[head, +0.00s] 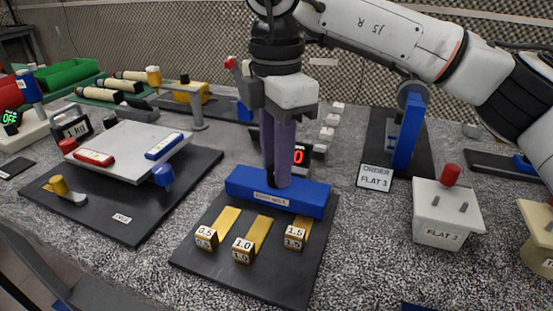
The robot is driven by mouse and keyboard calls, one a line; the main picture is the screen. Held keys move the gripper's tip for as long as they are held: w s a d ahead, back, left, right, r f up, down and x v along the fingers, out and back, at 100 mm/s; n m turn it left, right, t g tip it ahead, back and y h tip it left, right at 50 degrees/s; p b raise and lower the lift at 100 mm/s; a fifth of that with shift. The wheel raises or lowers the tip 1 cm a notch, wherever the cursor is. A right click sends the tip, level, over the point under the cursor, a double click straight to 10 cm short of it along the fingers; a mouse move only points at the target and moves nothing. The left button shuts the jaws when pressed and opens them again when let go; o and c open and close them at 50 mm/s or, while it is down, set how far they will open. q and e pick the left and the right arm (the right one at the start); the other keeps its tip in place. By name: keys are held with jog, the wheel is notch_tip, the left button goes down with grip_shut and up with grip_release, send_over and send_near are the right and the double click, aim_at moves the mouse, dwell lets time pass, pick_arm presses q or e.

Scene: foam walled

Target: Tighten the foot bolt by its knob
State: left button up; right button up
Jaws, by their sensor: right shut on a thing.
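My right gripper (277,180) points straight down at the top of a labelled blue bar (310,195) on a black plate, shut on a small dark thing mostly hidden by its fingers. At left, a grey-white platform (130,140) stands on another black plate. A blue knob (163,176) is at its front right corner, a yellow knob (59,185) on a foot at its front left, and a red knob (67,146) at its left edge. I cannot tell which part is the foot bolt. My left gripper is not in view.
Brass shims marked 0.5 (206,238), 1.0 (242,250) and 1.5 (294,239) lie before the bar. A white box (440,222) with a red knob stands at right. An order sign (375,178) and a blue upright (407,135) stand behind. Speckled bench separates the plates.

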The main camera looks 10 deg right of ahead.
jog(key=o, duration=1)
jog(key=shift+o, duration=0.2)
notch_tip(320, 180, up, 10)
jog(key=p, duration=0.1)
jog(key=shift+r, duration=0.2)
